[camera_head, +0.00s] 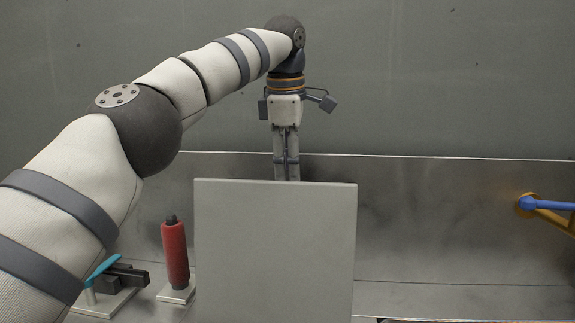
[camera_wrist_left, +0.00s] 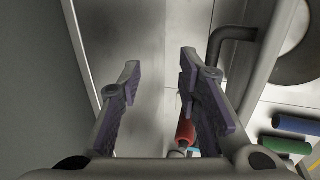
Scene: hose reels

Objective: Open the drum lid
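A flat grey square panel (camera_head: 275,250) stands upright in the front middle of the head view. It may be the drum lid, but I cannot tell; no drum is clearly visible there. My left gripper (camera_head: 287,168) points down behind the panel's top edge, which hides its fingertips. In the left wrist view the left gripper (camera_wrist_left: 157,78) is open, its two fingers wide apart with nothing between the tips. A pale metal surface lies beyond them. I cannot tell whether the gripper touches the panel. My right gripper is in neither view.
A red cylinder (camera_head: 175,255) stands on a small plate left of the panel. A black block with a teal lever (camera_head: 105,268) sits farther left. An orange and blue fitting (camera_head: 540,207) is at the right. The wrist view shows a dark bent pipe (camera_wrist_left: 225,38) and a green cylinder (camera_wrist_left: 285,146).

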